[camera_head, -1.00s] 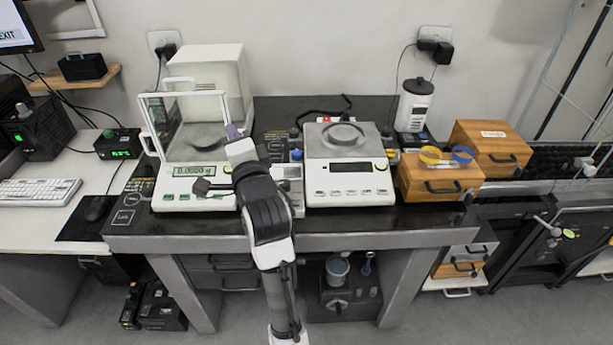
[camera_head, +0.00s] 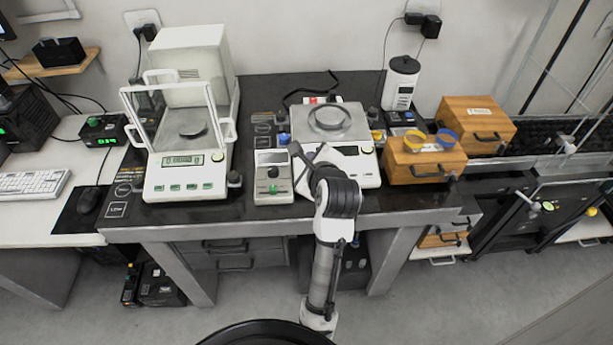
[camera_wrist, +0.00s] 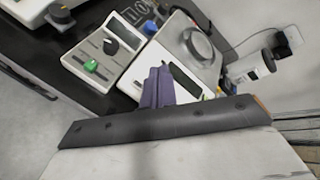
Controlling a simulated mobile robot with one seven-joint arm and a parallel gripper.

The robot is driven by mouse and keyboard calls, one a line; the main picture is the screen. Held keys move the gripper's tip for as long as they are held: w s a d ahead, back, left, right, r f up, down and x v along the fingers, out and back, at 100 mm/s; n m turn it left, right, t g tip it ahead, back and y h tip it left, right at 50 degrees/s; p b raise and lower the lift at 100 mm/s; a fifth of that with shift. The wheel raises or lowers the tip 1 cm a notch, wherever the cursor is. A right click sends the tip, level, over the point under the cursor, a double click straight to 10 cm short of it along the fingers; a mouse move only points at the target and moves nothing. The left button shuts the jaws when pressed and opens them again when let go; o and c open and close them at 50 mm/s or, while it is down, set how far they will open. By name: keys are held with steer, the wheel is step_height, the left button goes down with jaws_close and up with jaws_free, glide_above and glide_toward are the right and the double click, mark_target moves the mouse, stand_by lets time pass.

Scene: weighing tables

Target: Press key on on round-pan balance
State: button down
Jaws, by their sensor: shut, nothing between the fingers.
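The right balance (camera_head: 372,178) has a silver top with a round pan (camera_head: 329,117); it also shows in the wrist view (camera_wrist: 165,42). Its front panel has a dark display, blank in the wrist view (camera_wrist: 187,81), and a yellow-green round key (camera_head: 367,150) at the right end. My arm covers the left part of this panel in the head view. My gripper (camera_head: 293,148) is shut and empty, near the balance's front left corner. Its purple fingers (camera_wrist: 158,74) overlap the front panel in the wrist view; whether they touch it is unclear.
A small meter with a green knob (camera_head: 273,190) stands just left of my gripper. A glass-shielded balance (camera_head: 157,187) with a lit display stands farther left. Wooden drawer boxes (camera_head: 424,165) and a white bottle-like device (camera_head: 402,80) stand to the right. Black counter shows between them.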

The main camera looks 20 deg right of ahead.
steer(key=shift+f, duration=0.1)
steer(key=f+b, duration=0.2)
steer(key=w+f+b, duration=0.1)
steer(key=f+b, duration=0.1)
steer(key=f, duration=0.1)
steer(key=w+f+b, duration=0.1)
steer(key=f+b, duration=0.1)
steer(key=shift+d+f+b, duration=0.15)
steer(key=shift+d+b, duration=0.1)
steer(key=shift+b, duration=0.15)
steer(key=shift+w+d+f, duration=0.1)
steer(key=shift+w+f, duration=0.15)
steer(key=shift+f, duration=0.2)
steer(key=shift+f, duration=0.1)
stand_by(1.3)
steer(key=shift+w+f, duration=0.1)
steer(key=shift+f, duration=0.25)
steer(key=shift+w+f, duration=0.1)
steer(key=shift+f, duration=0.25)
stand_by(0.8)
steer(key=shift+r, duration=0.1)
steer(key=shift+s+r+p, duration=0.2)
steer(key=shift+r+p, duration=0.5)
steer(key=shift+p, duration=0.6)
